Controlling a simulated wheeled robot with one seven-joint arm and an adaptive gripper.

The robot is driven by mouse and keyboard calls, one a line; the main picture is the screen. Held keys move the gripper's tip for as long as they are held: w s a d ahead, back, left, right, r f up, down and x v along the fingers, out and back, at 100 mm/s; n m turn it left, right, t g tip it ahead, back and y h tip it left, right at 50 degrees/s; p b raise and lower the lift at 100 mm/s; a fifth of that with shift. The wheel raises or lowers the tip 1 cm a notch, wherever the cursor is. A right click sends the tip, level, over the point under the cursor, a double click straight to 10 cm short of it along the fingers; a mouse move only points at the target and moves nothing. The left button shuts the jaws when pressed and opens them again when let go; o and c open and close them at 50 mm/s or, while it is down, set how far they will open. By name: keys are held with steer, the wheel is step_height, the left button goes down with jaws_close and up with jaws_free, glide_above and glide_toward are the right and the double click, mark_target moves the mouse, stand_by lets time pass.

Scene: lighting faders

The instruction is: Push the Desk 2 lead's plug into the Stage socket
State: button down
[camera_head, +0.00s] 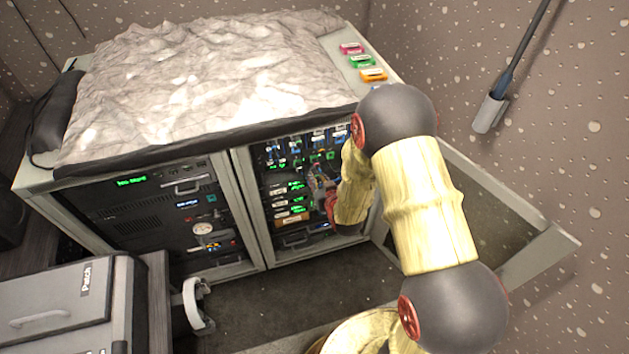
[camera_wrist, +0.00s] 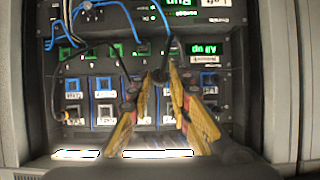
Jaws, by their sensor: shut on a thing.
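My gripper (camera_wrist: 160,82) reaches into the open rack bay, its yellow fingers angled toward the rack front. It is shut on a small dark plug (camera_wrist: 176,86) that sits between the fingertips, partly hidden. A dark lead (camera_wrist: 165,35) runs near it; I cannot tell for sure that it is the Desk 2 lead. Several square sockets with white labels (camera_wrist: 74,95) lie in rows beside and behind the fingers. The labels look upside down in the wrist view and are too blurred to tell which is Stage. In the head view my arm partly hides the gripper.
Blue leads (camera_wrist: 100,12) and a black lead (camera_wrist: 95,47) loop across the panel near the fingers. Green displays (camera_wrist: 205,50) show beside them. The rack's open door (camera_head: 500,215) stands right of my arm. A crumpled sheet (camera_head: 200,80) covers the cabinet top.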

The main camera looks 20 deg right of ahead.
steer(key=shift+d, duration=1.05)
steer(key=shift+d, duration=0.1)
steer(key=shift+d+b, duration=0.4)
steer(key=shift+d, duration=2)
steer(key=d, duration=0.5)
steer(key=shift+d, duration=0.1)
stand_by(0.8)
steer(key=shift+d, duration=2.4)
steer(key=shift+d, duration=0.15)
